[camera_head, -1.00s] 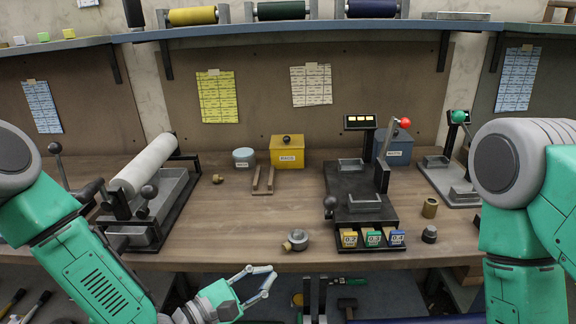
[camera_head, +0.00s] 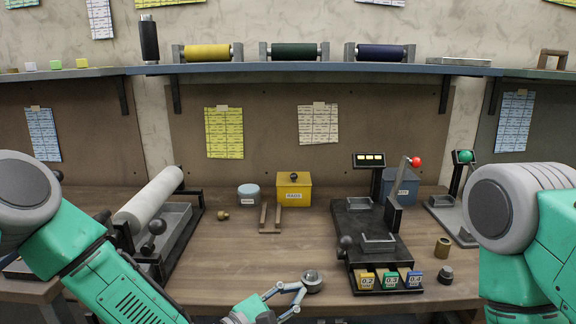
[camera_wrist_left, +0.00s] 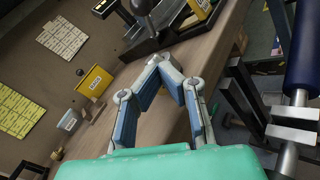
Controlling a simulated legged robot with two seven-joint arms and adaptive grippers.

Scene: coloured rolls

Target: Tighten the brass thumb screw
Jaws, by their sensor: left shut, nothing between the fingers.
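A grey round collar (camera_head: 313,281) sits on the wooden bench near its front edge. The brass thumb screw is hidden in the head view, where my left gripper covers the collar's near left side. My left gripper (camera_head: 302,287) is at the collar, its fingers closed together and empty; I cannot tell whether they touch it. In the left wrist view the closed fingers (camera_wrist_left: 165,64) are over the bench, and I cannot make out the collar or screw there. My right arm shows at the right, but its gripper is out of view.
A roller stand with a white roll (camera_head: 150,198) is at the left. A dark fixture (camera_head: 372,228) with a red-knobbed lever and numbered blocks stands right of the collar. A brass ring (camera_head: 443,248) and a dark knob (camera_head: 445,275) lie further right. A yellow box (camera_head: 294,190) stands behind.

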